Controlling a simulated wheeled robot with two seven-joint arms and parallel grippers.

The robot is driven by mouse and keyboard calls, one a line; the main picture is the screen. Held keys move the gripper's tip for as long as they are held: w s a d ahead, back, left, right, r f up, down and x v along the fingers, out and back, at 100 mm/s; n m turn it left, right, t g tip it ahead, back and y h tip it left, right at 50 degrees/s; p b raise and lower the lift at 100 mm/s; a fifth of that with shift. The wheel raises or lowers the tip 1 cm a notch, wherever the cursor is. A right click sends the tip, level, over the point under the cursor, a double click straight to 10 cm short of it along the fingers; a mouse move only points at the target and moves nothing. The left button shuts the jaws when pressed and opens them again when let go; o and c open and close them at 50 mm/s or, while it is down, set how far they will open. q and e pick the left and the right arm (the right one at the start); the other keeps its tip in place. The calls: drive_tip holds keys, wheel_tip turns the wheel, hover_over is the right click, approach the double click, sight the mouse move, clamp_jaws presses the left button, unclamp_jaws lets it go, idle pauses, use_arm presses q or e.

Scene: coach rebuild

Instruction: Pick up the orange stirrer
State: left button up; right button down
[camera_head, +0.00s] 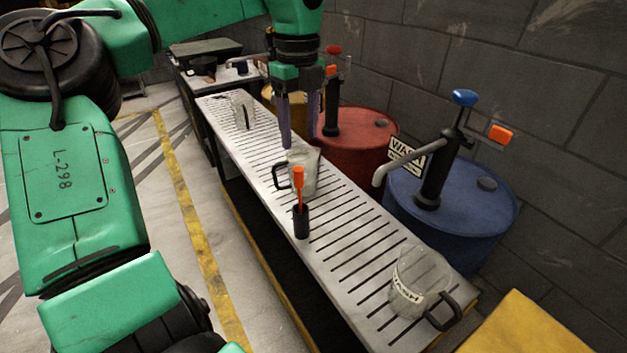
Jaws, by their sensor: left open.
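The orange stirrer (299,180) stands upright with its lower end in a small dark holder (301,221) on the slatted metal bench (355,246). My left gripper (298,141) points down over the bench, behind the stirrer in the picture. Its two fingers are apart and nothing shows between them. The fingertips are near a clear mug (308,170) with a black handle, which stands just behind the stirrer. I cannot tell whether they touch the mug. My right gripper is not in view.
A clear mug with a label (420,278) stands at the bench's near end, another clear container (243,110) at the far end. Red (364,137) and blue (452,205) drums with pumps line the right side. Grey floor with a yellow line (186,205) lies left.

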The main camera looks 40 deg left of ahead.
use_arm(q)
hover_over(299, 188)
drive_tip(key=f, duration=0.2)
drive_tip(key=a+f, duration=0.1)
drive_tip(key=f, duration=0.1)
drive_tip(key=shift+s+f, duration=0.1)
drive_tip(key=shift+f, duration=0.05)
drive_tip(key=shift+w+d+f, duration=0.1)
drive_tip(key=shift+w+f, duration=0.15)
drive_tip(key=shift+f, duration=0.7)
wheel_tip(299, 188, down, 6)
drive_tip(key=shift+w+f, duration=0.1)
drive_tip(key=shift+w, duration=0.05)
drive_tip(key=shift+w+f, duration=0.1)
drive_tip(key=shift+f, duration=0.05)
clamp_jaws()
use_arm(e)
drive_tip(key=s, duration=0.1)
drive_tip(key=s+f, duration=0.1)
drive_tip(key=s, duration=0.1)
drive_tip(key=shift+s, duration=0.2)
